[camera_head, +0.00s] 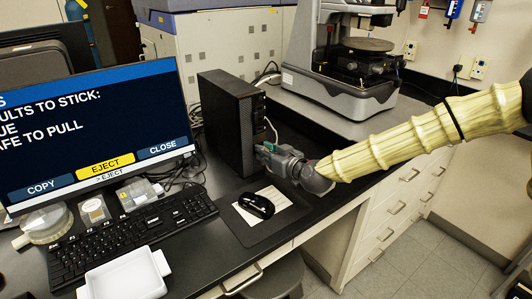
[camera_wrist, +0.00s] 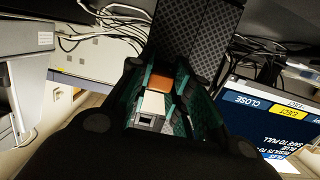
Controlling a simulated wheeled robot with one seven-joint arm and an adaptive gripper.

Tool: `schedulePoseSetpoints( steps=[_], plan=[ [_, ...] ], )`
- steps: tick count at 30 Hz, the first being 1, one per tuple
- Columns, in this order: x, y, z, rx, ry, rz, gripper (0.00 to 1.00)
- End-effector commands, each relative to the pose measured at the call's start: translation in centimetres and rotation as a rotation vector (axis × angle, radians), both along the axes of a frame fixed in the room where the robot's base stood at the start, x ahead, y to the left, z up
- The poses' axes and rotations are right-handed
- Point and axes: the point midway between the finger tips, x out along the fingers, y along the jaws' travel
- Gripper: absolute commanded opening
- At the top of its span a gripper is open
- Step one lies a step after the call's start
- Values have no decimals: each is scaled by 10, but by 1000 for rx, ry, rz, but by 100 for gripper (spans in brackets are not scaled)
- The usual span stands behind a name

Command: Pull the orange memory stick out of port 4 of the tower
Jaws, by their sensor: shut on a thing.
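The black tower (camera_head: 222,122) stands on the bench beside the monitor, and its patterned panel (camera_wrist: 190,35) shows in the wrist view. My gripper (camera_head: 262,152) is at the tower's front, low down. In the wrist view its teal fingers (camera_wrist: 160,85) are closed on the orange memory stick (camera_wrist: 160,82). A pale piece and a grey piece with a dark opening lie nearer the camera between the fingers; I cannot tell whether they belong to the stick. The port and its number are hidden, and I cannot tell whether the stick is still seated in the tower.
The monitor (camera_head: 95,125) shows "SAFE TO PULL", partly cut text above, and a yellow EJECT button. A keyboard (camera_head: 130,235), a mouse (camera_head: 257,206) on a mat and a white tray (camera_head: 125,275) lie in front. The profiler (camera_head: 345,90) stands behind my arm.

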Motion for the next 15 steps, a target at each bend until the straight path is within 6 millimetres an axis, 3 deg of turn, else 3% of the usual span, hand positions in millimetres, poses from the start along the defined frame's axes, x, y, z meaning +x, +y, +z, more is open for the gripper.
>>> schedulePoseSetpoints(
  steps=[15],
  plan=[
    [-4, -4, 0, 0, 0, -1, 0]
  ],
)
